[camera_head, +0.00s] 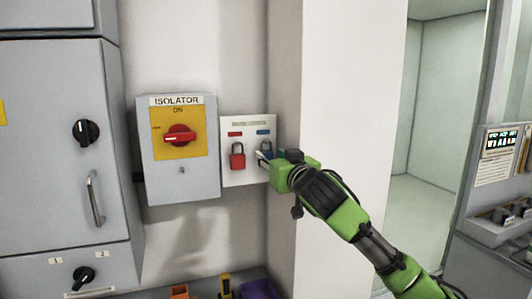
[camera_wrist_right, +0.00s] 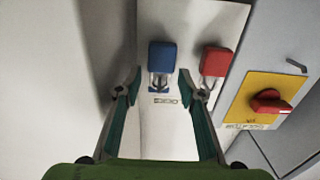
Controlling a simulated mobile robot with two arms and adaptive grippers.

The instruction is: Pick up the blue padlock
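The blue padlock (camera_wrist_right: 162,55) hangs on a white board (camera_head: 240,178) on the wall. In the head view the blue padlock (camera_head: 266,146) is partly hidden by my right gripper (camera_head: 267,158), which is at the board's right side. In the right wrist view my right gripper (camera_wrist_right: 160,76) is open and empty, its two fingertips to the left and right of the padlock's shackle area. I see gaps on both sides; how far the fingertips are from the board in depth is hard to tell. My left gripper is not in view.
A red padlock (camera_head: 238,158) hangs beside the blue one, close to one finger in the wrist view. A grey isolator box (camera_head: 182,186) with a red switch (camera_head: 180,135) is left of the board. A wall corner is just right. Coloured items lie on a surface below.

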